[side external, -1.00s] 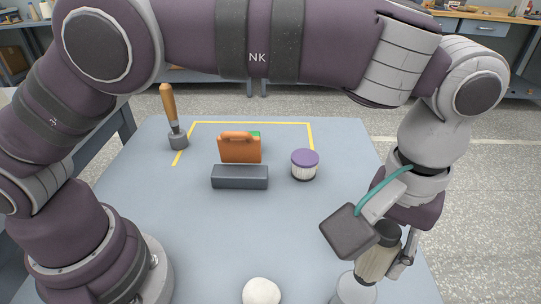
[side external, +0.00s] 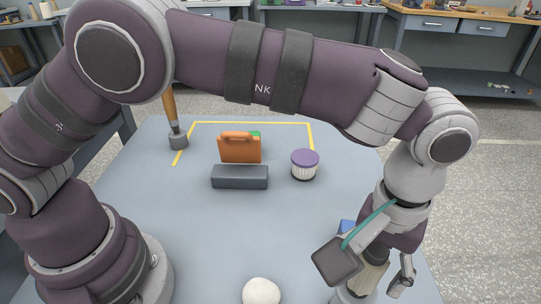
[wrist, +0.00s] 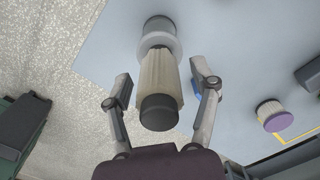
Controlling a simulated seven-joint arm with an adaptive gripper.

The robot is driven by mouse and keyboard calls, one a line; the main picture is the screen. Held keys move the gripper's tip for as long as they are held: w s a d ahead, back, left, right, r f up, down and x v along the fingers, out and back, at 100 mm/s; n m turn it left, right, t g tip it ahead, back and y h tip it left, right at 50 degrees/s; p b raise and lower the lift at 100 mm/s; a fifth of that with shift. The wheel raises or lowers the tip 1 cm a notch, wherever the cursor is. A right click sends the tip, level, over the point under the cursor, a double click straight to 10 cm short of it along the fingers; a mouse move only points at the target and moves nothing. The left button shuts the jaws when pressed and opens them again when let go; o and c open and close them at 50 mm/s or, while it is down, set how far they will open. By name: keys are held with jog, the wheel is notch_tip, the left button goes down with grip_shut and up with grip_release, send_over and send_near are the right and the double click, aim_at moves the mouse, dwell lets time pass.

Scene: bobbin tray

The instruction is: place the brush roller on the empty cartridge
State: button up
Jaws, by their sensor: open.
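The beige, ribbed roller (wrist: 158,80) with a dark end cap stands between my fingers in the wrist view, with gaps on both sides. It also shows below my wrist in the side view (side external: 371,277), partly hidden. A pale round piece (wrist: 145,42) with a dark end, possibly the cartridge, sits in line beyond the roller's far end. The two appear to meet, but I cannot tell how they are seated. My gripper (wrist: 162,88) is open around the roller; one finger stands clear of it on the right in the side view.
On the blue-grey table (side external: 215,235) are a purple-lidded pleated cylinder (side external: 305,165), an orange can-shaped object (side external: 240,148), a dark block (side external: 240,177), a wooden-handled tool (side external: 177,137) and a white ball (side external: 261,292). A blue object (side external: 347,227) is close behind my gripper.

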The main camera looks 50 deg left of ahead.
aim_at(378, 246)
notch_tip(378, 246, up, 8)
jog(key=shift+a+f, duration=0.1)
jog(key=a+r+m+t+h, duration=0.1)
jog(key=a+r+t, duration=0.35)
jog(key=a, duration=1.25)
jog(key=s+a+f+m+t+y, duration=0.1)
jog(key=s+a+f, duration=0.1)
jog(key=s+a, duration=0.4)
jog(key=shift+s+a, duration=0.35)
jog(key=shift+a, duration=0.6)
